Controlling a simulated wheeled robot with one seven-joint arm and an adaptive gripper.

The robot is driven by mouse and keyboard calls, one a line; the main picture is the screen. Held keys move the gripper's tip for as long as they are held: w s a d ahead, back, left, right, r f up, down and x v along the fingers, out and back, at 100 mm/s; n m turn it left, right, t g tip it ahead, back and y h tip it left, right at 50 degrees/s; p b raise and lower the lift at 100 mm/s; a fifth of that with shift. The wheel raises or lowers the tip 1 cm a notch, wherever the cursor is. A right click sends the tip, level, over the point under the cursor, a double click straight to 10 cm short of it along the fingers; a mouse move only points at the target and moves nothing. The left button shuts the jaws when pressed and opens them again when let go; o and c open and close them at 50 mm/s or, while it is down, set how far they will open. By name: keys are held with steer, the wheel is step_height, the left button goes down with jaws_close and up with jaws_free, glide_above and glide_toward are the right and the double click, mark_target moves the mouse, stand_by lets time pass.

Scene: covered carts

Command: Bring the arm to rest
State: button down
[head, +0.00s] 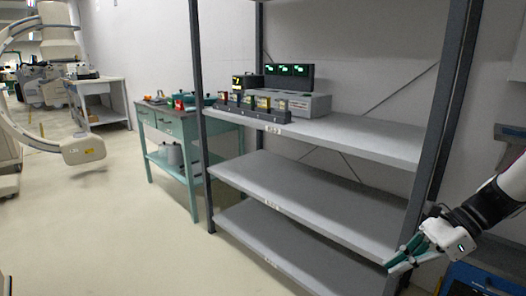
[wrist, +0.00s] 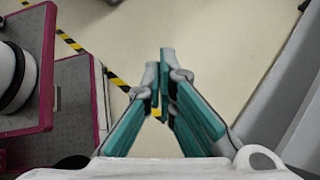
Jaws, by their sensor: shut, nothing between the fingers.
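My gripper (head: 398,262) shows at the lower right of the head view, in front of the shelf rack's right post. Its teal fingers are shut and hold nothing. In the wrist view the gripper (wrist: 163,100) points down over the pale floor, its fingertips close together. My arm comes in from the right edge of the head view.
A grey shelf rack (head: 300,188) fills the middle, with devices on its top shelf. A teal cart (head: 190,125) stands left of it. A blue case (head: 480,280) is at the lower right. Striped tape (wrist: 70,42) marks the floor. Open floor lies left.

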steer(key=s+a+r+n+g+h, duration=0.3)
steer(key=s+a+r+n+h, duration=0.2)
steer(key=s+a+r+n, duration=0.55)
steer(key=s+a+f+n+t+h, duration=0.2)
steer(key=s+n+h, duration=0.2)
steer(key=s+n, duration=0.85)
step_height(320, 180, up, 34)
steer(key=s+m+t+p, duration=0.2)
steer(key=t+p, duration=0.2)
steer(key=p, duration=2.7)
steer(key=shift+s+d+f, duration=0.2)
steer(key=shift+d, duration=0.15)
